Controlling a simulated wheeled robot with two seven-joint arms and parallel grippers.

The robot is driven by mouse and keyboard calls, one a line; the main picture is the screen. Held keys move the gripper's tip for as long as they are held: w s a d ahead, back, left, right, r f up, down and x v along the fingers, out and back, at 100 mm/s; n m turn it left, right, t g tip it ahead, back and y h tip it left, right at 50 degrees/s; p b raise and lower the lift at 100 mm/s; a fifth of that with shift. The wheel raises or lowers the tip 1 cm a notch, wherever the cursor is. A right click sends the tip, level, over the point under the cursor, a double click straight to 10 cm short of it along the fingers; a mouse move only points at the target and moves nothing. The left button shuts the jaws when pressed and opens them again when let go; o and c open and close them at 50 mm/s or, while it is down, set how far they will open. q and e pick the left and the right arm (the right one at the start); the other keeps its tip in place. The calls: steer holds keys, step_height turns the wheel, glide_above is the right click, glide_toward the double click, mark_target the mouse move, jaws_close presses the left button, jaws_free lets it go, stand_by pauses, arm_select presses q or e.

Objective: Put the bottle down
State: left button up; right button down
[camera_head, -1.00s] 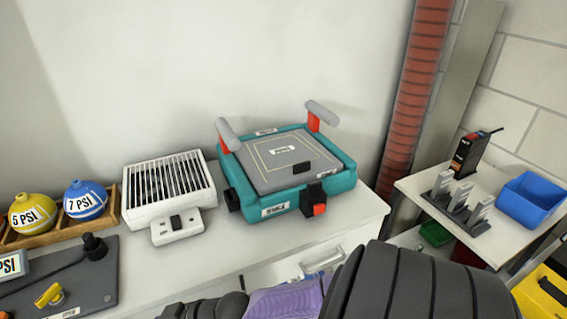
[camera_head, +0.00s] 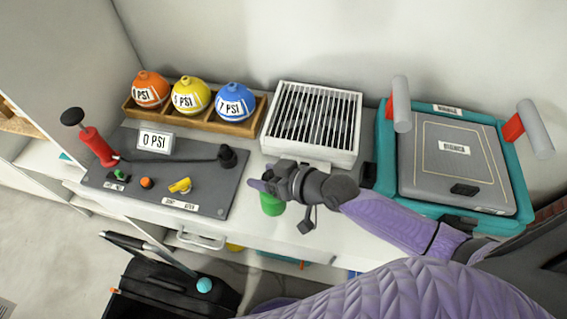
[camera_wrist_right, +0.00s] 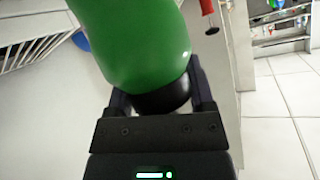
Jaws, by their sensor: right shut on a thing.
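A green bottle (camera_head: 271,204) hangs at my right gripper (camera_head: 264,187), over the front edge of the white counter (camera_head: 330,228) in the head view. My gripper and wrist hide part of the bottle there. In the right wrist view the bottle (camera_wrist_right: 140,48) is large, with a black end sitting between the jaws of my right gripper (camera_wrist_right: 157,95). The gripper is shut on that black end. The bottle looks held apart from the counter, but its exact height is hard to tell. My left gripper is not in view.
A grey board (camera_head: 216,193) with a red pump (camera_head: 97,146) lies left of the bottle. Behind are a wooden rack (camera_head: 247,128) of coloured balls and a white slatted unit (camera_head: 311,158). A teal-framed device (camera_head: 385,150) stands right. A black case (camera_head: 160,290) is below.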

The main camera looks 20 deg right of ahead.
step_height(320, 180, down, 5)
steer(key=b, duration=0.2)
steer(key=shift+b, duration=0.3)
steer(key=shift+f, duration=0.1)
steer(key=shift+r, duration=0.2)
steer(key=shift+f, duration=0.15)
jaws_free()
steer(key=shift+r, duration=0.25)
steer(key=p+v, duration=0.3)
steer(key=v, duration=0.9)
steer(key=shift+f, duration=0.1)
